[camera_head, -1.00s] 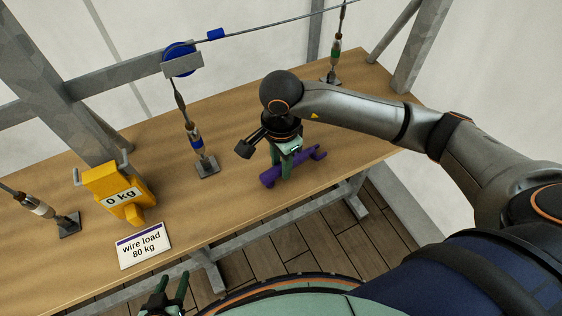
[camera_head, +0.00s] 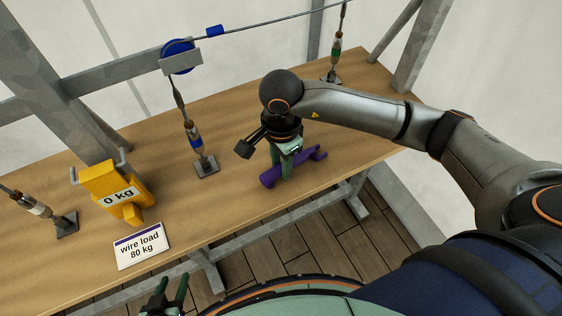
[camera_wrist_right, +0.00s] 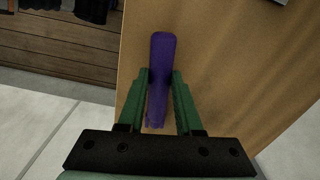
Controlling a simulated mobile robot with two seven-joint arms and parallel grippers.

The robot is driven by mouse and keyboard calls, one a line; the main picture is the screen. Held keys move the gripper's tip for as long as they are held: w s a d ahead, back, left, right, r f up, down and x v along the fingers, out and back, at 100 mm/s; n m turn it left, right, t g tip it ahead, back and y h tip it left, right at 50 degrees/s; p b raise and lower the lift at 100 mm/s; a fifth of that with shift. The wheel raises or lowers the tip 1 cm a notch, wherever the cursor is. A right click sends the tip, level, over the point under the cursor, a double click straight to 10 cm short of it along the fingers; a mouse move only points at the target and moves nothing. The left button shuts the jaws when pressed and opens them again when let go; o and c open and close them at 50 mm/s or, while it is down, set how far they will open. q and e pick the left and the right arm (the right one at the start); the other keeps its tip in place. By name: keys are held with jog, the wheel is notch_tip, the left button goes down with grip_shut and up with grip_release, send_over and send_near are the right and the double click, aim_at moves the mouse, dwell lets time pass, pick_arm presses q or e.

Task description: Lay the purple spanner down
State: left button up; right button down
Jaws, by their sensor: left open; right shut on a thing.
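The purple spanner (camera_head: 269,180) is at the front right part of the wooden bench, at or just above its top; I cannot tell if it touches. My right gripper (camera_head: 283,174) is shut on it from above, and the fingers hide part of its middle. In the right wrist view the spanner (camera_wrist_right: 161,75) lies between the two green fingers (camera_wrist_right: 161,88), over the bench top. My left gripper (camera_head: 170,293) is open and empty at the bottom of the head view, in front of the bench.
The wooden bench (camera_head: 240,122) has free room around the spanner. A yellow 0 kg gauge (camera_head: 116,193) and a wire load 80 kg sign (camera_head: 141,246) stand to the left. Turnbuckles with blue (camera_head: 194,138) and green (camera_head: 336,52) bands rise from the bench. A blue pulley (camera_head: 180,55) carries a wire.

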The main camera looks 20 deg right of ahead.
jog(key=shift+f, duration=0.25)
jog(key=shift+c, duration=0.9)
grip_release()
jog(key=shift+r, duration=0.25)
jog(key=shift+r+p, duration=0.45)
jog(key=shift+r, duration=0.85)
jog(key=shift+r, duration=0.1)
jog(key=shift+r+p, duration=1.45)
jog(key=shift+r, duration=1.5)
jog(key=shift+s+f, duration=0.1)
